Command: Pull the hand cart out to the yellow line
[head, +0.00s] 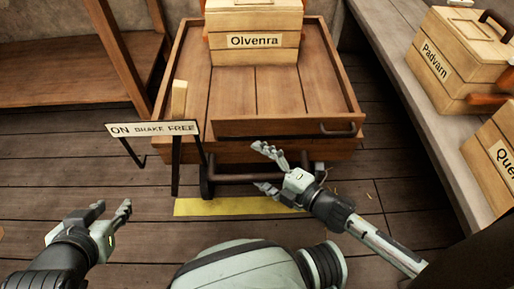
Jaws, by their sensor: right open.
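The hand cart (283,85) is a wooden flatbed with raised edges, and its front end faces me. A dark bar (236,179) runs low across its front. The yellow line (222,207) is a strip on the floor just below that bar in the picture. My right gripper (262,168) is open, its fingers spread above and below the bar's right part; I cannot tell whether it touches. My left gripper (111,207) is open and empty over the floor at lower left, apart from the cart.
An Olvenra crate (254,30) rides on the cart. A right bench (405,45) bears crates. Floor at left is clear.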

